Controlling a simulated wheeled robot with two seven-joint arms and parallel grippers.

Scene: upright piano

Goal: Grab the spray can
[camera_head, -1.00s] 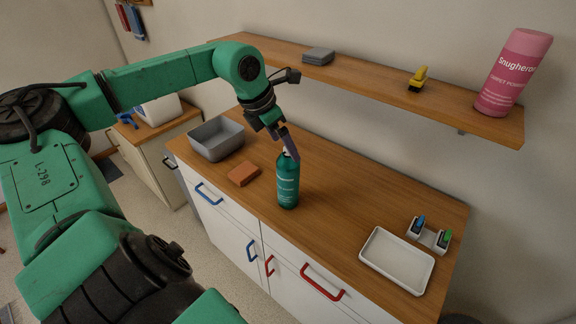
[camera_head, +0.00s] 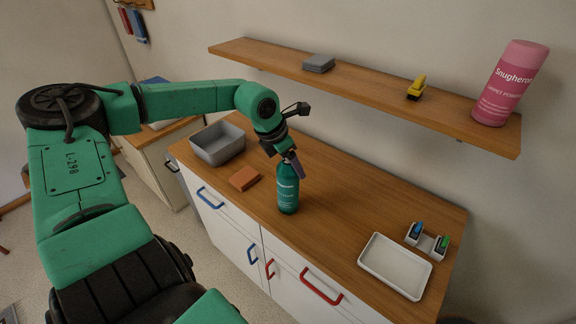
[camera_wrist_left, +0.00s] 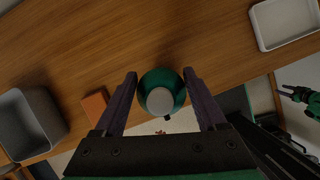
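The spray can (camera_head: 288,192) is a dark teal bottle standing upright on the wooden counter, near its front edge. In the left wrist view its round body and pale top (camera_wrist_left: 160,100) show from above. My left gripper (camera_head: 289,163) is at the top of the can. In the left wrist view its fingers (camera_wrist_left: 160,74) are apart, one on each side of the can; whether they touch it is unclear. Part of my right gripper (camera_wrist_left: 290,94) shows small at the right of the left wrist view, away from the can; its opening is unclear.
An orange-brown block (camera_head: 244,178) and a grey bin (camera_head: 218,155) are left of the can. A white tray (camera_head: 395,284) and a small holder (camera_head: 427,241) lie to the right. A shelf (camera_head: 380,97) overhangs the back, with a pink container (camera_head: 509,84).

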